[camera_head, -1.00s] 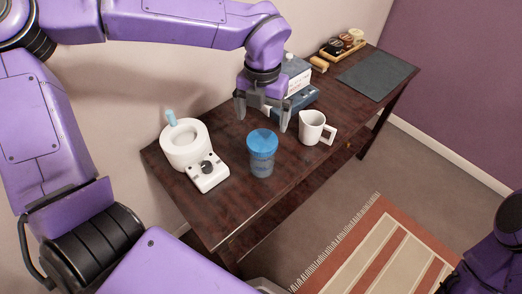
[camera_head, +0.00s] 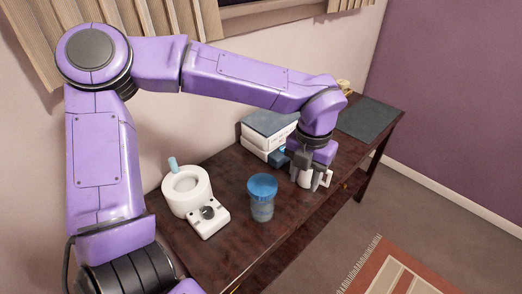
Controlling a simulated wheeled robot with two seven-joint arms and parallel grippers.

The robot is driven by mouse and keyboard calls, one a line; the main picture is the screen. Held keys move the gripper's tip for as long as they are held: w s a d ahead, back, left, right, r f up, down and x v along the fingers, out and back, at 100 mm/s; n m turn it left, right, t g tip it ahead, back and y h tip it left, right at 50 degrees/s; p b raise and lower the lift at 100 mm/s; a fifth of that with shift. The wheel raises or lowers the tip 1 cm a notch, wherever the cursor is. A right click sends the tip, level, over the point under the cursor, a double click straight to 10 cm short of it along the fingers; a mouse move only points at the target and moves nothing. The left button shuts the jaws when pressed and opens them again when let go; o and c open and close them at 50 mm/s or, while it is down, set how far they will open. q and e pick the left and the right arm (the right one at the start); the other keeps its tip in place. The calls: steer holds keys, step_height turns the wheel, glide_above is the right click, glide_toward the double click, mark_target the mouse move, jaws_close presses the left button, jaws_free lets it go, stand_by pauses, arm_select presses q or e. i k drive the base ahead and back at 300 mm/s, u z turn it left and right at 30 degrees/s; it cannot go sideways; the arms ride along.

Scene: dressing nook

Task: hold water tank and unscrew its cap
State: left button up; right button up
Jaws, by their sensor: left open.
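The water tank (camera_head: 262,210) is a clear bluish container standing upright on the dark wooden table. Its wide blue cap (camera_head: 262,186) sits on top. My left gripper (camera_head: 312,186) points down to the right of the tank, apart from it. It is open, with its fingers at the white pitcher (camera_head: 304,179), which they partly hide. I cannot tell whether the fingers touch the pitcher. My right gripper is out of view.
A white appliance base (camera_head: 212,216) with a round basin and a dark knob stands left of the tank. Boxes (camera_head: 262,130) stand behind, near the wall. A dark mat (camera_head: 368,118) lies at the table's far end. The table front (camera_head: 240,258) is bare.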

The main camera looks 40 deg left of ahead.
mark_target(262, 211)
steer(key=k, duration=0.35)
steer(key=u, duration=1.05)
